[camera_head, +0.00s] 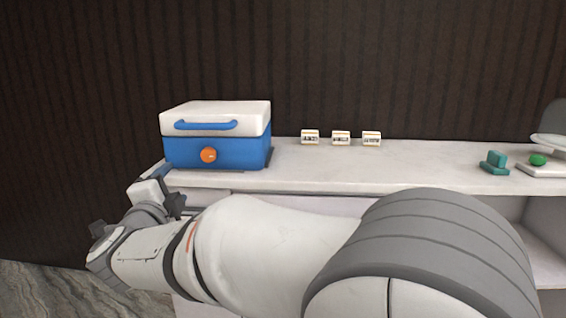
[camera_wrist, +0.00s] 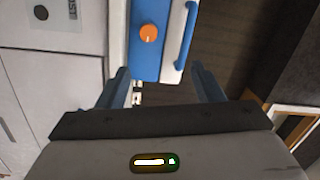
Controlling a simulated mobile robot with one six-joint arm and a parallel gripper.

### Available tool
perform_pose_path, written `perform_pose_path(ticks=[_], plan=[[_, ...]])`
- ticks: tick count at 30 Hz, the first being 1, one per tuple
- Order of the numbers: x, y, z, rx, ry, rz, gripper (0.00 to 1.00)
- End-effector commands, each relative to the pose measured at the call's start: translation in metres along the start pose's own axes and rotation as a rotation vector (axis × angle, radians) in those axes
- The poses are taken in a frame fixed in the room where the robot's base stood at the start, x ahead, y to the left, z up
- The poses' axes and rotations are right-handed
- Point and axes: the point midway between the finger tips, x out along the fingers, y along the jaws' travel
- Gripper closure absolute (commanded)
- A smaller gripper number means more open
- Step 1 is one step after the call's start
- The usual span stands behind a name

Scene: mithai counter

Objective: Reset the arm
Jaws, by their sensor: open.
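My arm stretches across the lower part of the head view, its wrist at the left in front of the counter. My gripper (camera_wrist: 162,86) is open, with its two dark blue-grey fingers apart and nothing between them in the wrist view. In the head view it is small and partly hidden near the counter's left front corner. A blue box with a white lid (camera_head: 216,150) stands shut at the counter's left end, with a blue handle and an orange knob. It also shows sideways beyond the fingers in the wrist view (camera_wrist: 148,58), apart from them.
The white counter (camera_head: 330,178) has three small labelled cards (camera_head: 341,138) along its back. A teal object (camera_head: 495,162) and a white scale-like object (camera_head: 542,169) with a green knob stand at the right. The middle of the counter top is clear. A dark ribbed wall stands behind.

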Motion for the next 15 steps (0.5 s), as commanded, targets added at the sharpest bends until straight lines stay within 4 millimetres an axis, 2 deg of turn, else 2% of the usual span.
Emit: perform_pose_path(ticks=[1, 11, 15], plan=[[0.006, -0.011, -0.011, -0.016, -0.013, 0.000, 0.40], [0.029, -0.046, -0.058, -0.184, -0.190, 0.006, 0.40], [0.031, -0.064, -0.092, -0.323, -0.315, 0.035, 0.40]])
